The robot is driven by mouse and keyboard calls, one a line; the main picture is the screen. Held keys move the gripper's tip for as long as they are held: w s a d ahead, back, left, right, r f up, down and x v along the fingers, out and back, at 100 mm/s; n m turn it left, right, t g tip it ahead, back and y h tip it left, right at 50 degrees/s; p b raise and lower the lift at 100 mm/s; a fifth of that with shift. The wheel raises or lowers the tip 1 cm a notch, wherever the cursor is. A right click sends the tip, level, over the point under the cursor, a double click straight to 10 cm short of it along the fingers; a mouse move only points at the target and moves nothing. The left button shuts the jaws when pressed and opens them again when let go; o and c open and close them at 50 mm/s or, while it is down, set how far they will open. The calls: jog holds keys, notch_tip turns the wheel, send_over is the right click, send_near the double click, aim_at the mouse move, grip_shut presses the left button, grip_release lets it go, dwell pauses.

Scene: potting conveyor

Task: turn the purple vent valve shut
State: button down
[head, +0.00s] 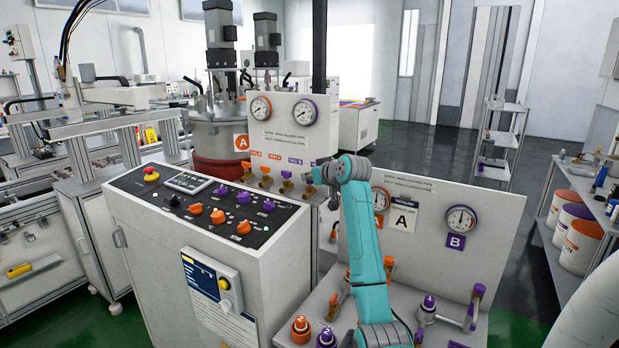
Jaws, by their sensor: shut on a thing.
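A row of small valves sits below two round gauges on the white upright panel (285,135). Orange tags mark the left valves and purple tags the right ones; the lettering is too small to read surely. The purple vent valve (309,178) appears to be the one at the right end of the row, mostly hidden by my gripper. My gripper (316,177) reaches in from the right and is shut on it. The handle's exact angle cannot be told. A purple-handled valve (286,181) stands just to the left, apart from my gripper.
A control console (205,215) with orange and purple knobs and a red button stands in front and to the left. A second panel (425,215) with gauges and valves stands at the right, partly behind my arm. A steel tank (217,130) is behind.

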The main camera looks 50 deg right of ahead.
jog(key=n+y, duration=0.2)
jog(key=y, duration=0.1)
jog(key=f+n+y, duration=0.1)
jog(key=n+y, duration=0.1)
jog(key=shift+n+t+y, duration=0.4)
dwell(0.3)
jog(key=c, duration=1.2)
grip_release()
jog(key=shift+r, duration=0.15)
jog(key=shift+s+d+r, duration=0.1)
jog(key=shift+s+r, duration=0.2)
jog(key=shift+s, duration=0.15)
jog(key=v, duration=1.1)
jog(key=shift+f, duration=0.1)
